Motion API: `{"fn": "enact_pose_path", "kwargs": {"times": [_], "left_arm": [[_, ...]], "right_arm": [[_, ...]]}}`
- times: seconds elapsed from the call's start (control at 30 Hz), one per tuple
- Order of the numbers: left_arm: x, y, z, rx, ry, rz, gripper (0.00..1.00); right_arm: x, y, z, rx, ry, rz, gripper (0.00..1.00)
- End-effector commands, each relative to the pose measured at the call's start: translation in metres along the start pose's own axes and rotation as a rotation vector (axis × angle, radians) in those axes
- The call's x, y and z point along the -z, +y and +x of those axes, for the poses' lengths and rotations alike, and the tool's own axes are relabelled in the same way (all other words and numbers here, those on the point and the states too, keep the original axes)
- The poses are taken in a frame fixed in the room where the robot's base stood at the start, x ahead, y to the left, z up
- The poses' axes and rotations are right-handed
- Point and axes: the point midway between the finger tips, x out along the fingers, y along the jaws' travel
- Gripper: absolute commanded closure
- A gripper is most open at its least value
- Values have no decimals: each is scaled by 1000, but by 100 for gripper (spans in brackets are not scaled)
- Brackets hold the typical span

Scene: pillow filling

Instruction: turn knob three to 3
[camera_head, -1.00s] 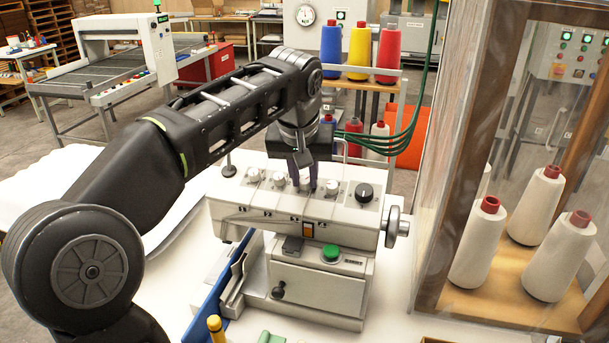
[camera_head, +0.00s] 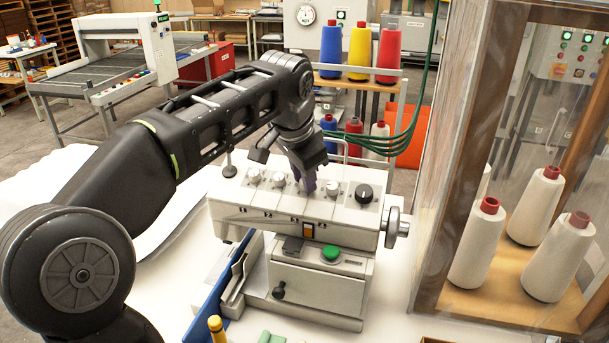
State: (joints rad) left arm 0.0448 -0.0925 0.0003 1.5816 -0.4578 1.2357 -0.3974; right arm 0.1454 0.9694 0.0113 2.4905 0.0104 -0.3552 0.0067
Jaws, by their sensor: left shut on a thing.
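The white machine head (camera_head: 265,213) stands on the table with a row of small pale knobs on its sloped top. The first knob (camera_head: 253,175), the second knob (camera_head: 279,179) and the fourth knob (camera_head: 333,188) are in plain sight. My left gripper (camera_head: 308,186) reaches down from above between the second and fourth knobs and is shut on knob three. The fingers mostly hide knob three, and its pointer and scale cannot be read. My right gripper is not in view.
A large black knob (camera_head: 364,193) and a handwheel (camera_head: 397,228) are at the machine's right end. A green button (camera_head: 331,252) is on its lower front. A clear-walled cabinet with white thread cones (camera_head: 536,206) stands close on the right.

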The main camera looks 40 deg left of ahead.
Motion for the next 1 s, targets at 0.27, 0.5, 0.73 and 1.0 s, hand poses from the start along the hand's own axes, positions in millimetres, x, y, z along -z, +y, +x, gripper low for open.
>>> {"fn": "enact_pose_path", "kwargs": {"times": [0.27,0.5,0.73,1.0], "left_arm": [[0,-1,-1,-12,10,259,100],[0,-1,-1,-24,19,487,100],[0,-1,-1,-34,26,705,100],[0,-1,-1,-47,36,953,100]], "right_arm": [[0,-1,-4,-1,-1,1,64],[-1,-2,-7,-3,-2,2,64],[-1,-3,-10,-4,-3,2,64],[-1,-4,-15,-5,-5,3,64]]}}
